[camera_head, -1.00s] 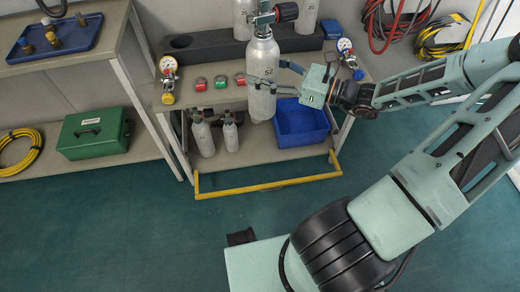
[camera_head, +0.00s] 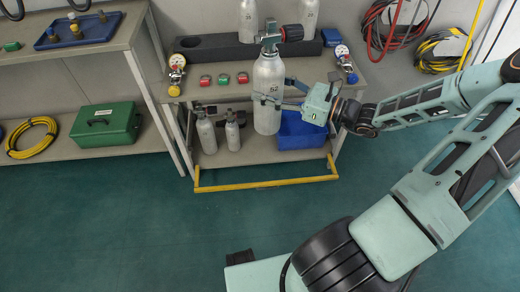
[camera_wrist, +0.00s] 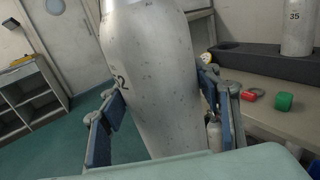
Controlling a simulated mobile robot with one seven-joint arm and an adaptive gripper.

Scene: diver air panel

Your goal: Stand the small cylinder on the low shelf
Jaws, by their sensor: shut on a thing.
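A grey cylinder (camera_head: 268,83) with a black and red valve on top is held upright in my gripper (camera_head: 275,92). The fingers are shut around its body, one on each side in the wrist view, where its pale wall (camera_wrist: 150,75) fills the middle. It hangs at the front edge of the cart's top, its base above the low shelf (camera_head: 253,153). A gap below the base seems to show, but I cannot tell its size. Two smaller cylinders, one (camera_head: 206,134) and another (camera_head: 232,133), stand on the low shelf's left part.
A blue bin (camera_head: 302,132) stands on the low shelf, just right of the held cylinder. A yellow bar (camera_head: 265,184) runs along the cart's front. Gauges, one at left (camera_head: 176,72), and several coloured parts lie on the cart top. A black rack (camera_head: 208,45) with cylinders stands behind.

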